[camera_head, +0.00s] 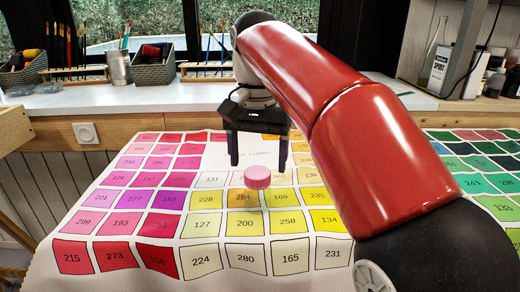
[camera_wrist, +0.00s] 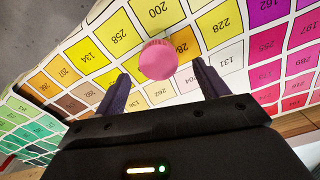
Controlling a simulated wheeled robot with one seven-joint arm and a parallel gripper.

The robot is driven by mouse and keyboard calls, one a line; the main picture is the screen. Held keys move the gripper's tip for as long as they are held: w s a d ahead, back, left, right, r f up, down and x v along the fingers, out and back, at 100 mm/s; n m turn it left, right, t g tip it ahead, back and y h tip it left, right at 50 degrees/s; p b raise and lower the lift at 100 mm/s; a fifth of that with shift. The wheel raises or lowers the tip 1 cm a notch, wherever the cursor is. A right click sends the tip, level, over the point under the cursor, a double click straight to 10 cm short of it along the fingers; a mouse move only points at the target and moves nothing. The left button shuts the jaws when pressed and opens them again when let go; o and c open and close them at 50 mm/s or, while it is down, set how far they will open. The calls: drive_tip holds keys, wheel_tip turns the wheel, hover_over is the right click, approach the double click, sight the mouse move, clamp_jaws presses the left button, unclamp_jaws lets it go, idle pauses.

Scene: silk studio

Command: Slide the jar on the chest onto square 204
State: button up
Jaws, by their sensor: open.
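The jar (camera_head: 257,177) shows a round pink lid in the head view; whatever is below the lid is hard to make out. It stands on the printed colour chart, among yellow and cream squares and beside an orange-yellow one whose number is partly covered. In the wrist view the jar (camera_wrist: 158,60) appears as a pink disc just beyond the fingertips, roughly centred between them. My gripper (camera_head: 257,160) is open and empty, its two dark fingers pointing down behind the jar in the head view. I cannot read 204 on any square; my arm and gripper hide part of the chart.
The colour chart (camera_head: 105,228) covers the surface, with many numbered squares and darker greens at right. Behind it, a pale sill (camera_head: 110,100) holds brushes, a metal cup (camera_head: 118,68) and baskets (camera_head: 153,65). The chart around the jar is free of other objects.

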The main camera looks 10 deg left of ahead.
sight(258, 190)
drive_tip(key=shift+f+b, duration=1.1)
drive_tip(key=shift+f, duration=2.8)
